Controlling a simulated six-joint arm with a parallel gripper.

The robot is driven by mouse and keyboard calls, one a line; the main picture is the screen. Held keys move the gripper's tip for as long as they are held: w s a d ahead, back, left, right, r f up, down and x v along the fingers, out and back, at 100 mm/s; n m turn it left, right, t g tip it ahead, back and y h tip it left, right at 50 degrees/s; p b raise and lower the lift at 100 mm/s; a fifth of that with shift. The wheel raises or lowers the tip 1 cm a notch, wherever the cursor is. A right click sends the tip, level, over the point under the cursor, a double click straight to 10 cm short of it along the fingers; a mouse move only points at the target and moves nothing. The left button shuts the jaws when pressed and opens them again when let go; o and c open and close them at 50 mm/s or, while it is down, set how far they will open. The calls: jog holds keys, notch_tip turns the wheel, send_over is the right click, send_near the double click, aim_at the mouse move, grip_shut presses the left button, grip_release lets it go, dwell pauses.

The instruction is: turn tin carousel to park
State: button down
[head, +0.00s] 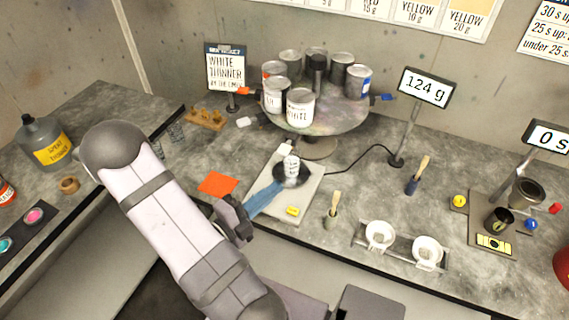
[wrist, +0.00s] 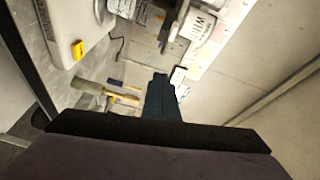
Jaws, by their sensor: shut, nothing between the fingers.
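The tin carousel (head: 335,122) is a round grey stained turntable on a stand at the back of the bench. Several tins stand on it around a dark central post (head: 318,75), including a white-labelled tin (head: 300,108) at the front. Coloured tabs stick out at its rim: an orange one (head: 243,90) at left, a blue one (head: 386,97) at right and white ones. No park mark is legible. My gripper (head: 278,187) is shut and empty, its blue fingers in front of the carousel and apart from it, by the scale. In the wrist view the fingers (wrist: 162,92) show together.
The scale (head: 308,190) bears a dark pan with a white cup (head: 291,167) close to my fingertips. Its 124 g display (head: 427,88) stands at right. Brushes, white cups (head: 380,235) and a dark pot stand right of it. An orange sheet (head: 217,184) lies left.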

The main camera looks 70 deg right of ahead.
jog(key=shift+m, duration=1.2)
jog(key=shift+d, duration=0.1)
jog(key=d+p, duration=0.2)
jog(key=d, duration=0.7)
jog(key=shift+w, duration=0.35)
jog(key=shift+d, duration=0.1)
jog(key=w+d+b, duration=0.4)
jog(key=w+b, duration=0.1)
jog(key=w, duration=0.4)
jog(key=w+d+m+g+b, duration=0.1)
jog(key=w+d+b, duration=0.3)
jog(key=w+b, duration=0.2)
jog(key=w+d+g+y+b, duration=0.1)
jog(key=w+d+b, duration=0.4)
jog(key=w, duration=0.6)
jog(key=shift+w+b, duration=0.3)
jog(key=shift+b, duration=0.25)
